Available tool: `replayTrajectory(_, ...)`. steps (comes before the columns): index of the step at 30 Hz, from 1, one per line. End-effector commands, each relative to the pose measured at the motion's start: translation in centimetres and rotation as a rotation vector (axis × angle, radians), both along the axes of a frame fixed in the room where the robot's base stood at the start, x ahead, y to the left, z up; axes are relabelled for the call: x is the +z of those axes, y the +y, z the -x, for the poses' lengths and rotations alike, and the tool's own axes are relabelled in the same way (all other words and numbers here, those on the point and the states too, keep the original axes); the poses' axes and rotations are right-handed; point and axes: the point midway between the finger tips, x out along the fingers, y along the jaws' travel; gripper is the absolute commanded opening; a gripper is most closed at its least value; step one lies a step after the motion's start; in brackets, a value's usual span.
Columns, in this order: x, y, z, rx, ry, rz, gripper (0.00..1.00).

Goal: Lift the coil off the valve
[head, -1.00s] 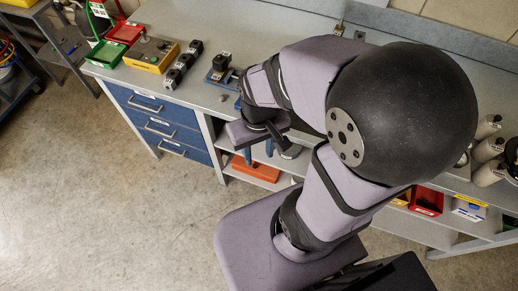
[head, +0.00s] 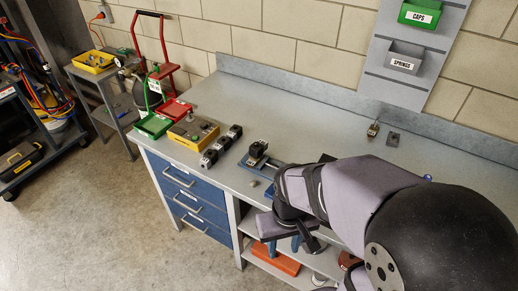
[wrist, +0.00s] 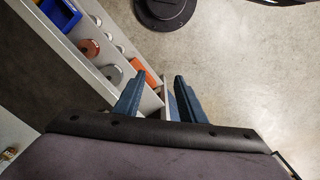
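A black block that looks like the coil (head: 258,148) sits on a blue fixture (head: 262,167) on the bench in the head view. The valve under it is too small to make out clearly. My gripper (head: 285,245) is in front of the bench's front edge, below and to the right of the coil, apart from it. In the wrist view my gripper (wrist: 158,100) shows two blue fingers spread apart with nothing between them. The wrist view looks down on floor and lower shelves, and the coil is not in it.
Several dark blocks (head: 221,145) stand in a row left of the fixture, beside a yellow box (head: 193,133). Red (head: 173,110) and green (head: 153,125) trays lie further left. Small fittings (head: 373,130) lie near the back wall.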

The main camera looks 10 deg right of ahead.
Motion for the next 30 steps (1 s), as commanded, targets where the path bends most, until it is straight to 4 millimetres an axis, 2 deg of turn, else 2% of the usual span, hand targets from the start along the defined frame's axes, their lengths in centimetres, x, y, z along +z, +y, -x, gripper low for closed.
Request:
replayTrajectory(1, 0.0, 0.0, 0.0, 0.0, 0.0, 0.0, 0.39)
replayTrajectory(3, 0.0, 0.0, 0.0, 0.0, 0.0, 0.0, 0.55)
replayTrajectory(12, 0.0, 0.0, -0.1, -0.001, 0.0, 0.0, 0.55)
replayTrajectory(17, 0.4, -0.1, -1.6, -0.024, -0.007, 0.007, 0.55)
replayTrajectory(20, 0.9, -0.3, -4.1, -0.062, -0.019, 0.02, 0.55)
replayTrajectory(23, 1.6, -0.5, -7.6, -0.124, -0.037, 0.038, 0.55)
replayTrajectory(30, 2.8, -1.0, -18.2, -0.326, -0.108, 0.092, 0.55)
